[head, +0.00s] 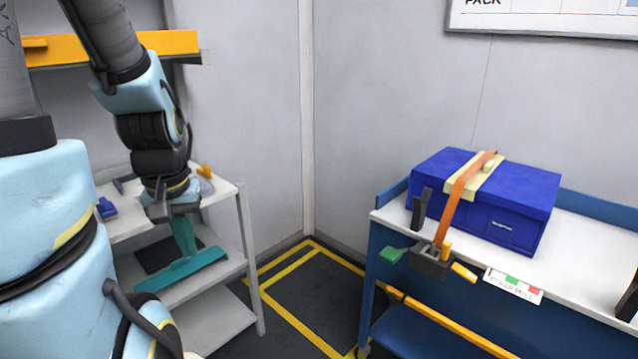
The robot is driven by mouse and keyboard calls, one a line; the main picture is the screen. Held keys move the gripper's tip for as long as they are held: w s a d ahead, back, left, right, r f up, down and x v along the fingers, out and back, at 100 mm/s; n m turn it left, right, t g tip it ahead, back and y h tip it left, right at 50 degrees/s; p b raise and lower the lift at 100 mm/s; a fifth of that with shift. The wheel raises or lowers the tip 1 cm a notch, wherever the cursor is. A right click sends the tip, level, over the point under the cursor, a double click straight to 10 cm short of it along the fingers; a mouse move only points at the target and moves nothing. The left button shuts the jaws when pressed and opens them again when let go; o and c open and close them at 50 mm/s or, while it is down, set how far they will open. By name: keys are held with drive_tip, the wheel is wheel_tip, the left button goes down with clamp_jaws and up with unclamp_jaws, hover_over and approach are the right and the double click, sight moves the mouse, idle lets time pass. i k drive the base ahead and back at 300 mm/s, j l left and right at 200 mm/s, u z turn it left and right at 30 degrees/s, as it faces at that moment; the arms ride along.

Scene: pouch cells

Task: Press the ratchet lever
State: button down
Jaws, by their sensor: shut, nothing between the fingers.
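The ratchet (430,261) is a dark grey block at the front edge of the blue-sided bench on the right. A short orange-yellow lever (464,272) sticks out at its right and a green tab (391,255) at its left. An orange strap (457,199) runs from the ratchet up over a blue case (518,192). My gripper (172,211) is far to the left, over the grey shelf unit, pointing down, shut and well apart from the ratchet. A teal T-shaped piece (182,270) shows just below it; I cannot tell whether they touch.
A label card (513,286) with green and red marks hangs on the bench's front edge. A black upright piece (417,208) stands left of the case. A yellow bar (450,326) runs along the bench front. Yellow-taped floor (297,300) lies clear between shelf and bench.

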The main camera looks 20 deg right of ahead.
sight(389, 254)
drive_tip(key=z, duration=1.85)
drive_tip(key=j+u, duration=0.2)
drive_tip(key=u, duration=0.2)
drive_tip(key=j+u, duration=0.25)
drive_tip(key=u, duration=0.2)
drive_tip(key=i+j+u, duration=0.1)
drive_tip(key=u, duration=0.3)
drive_tip(key=j, duration=0.1)
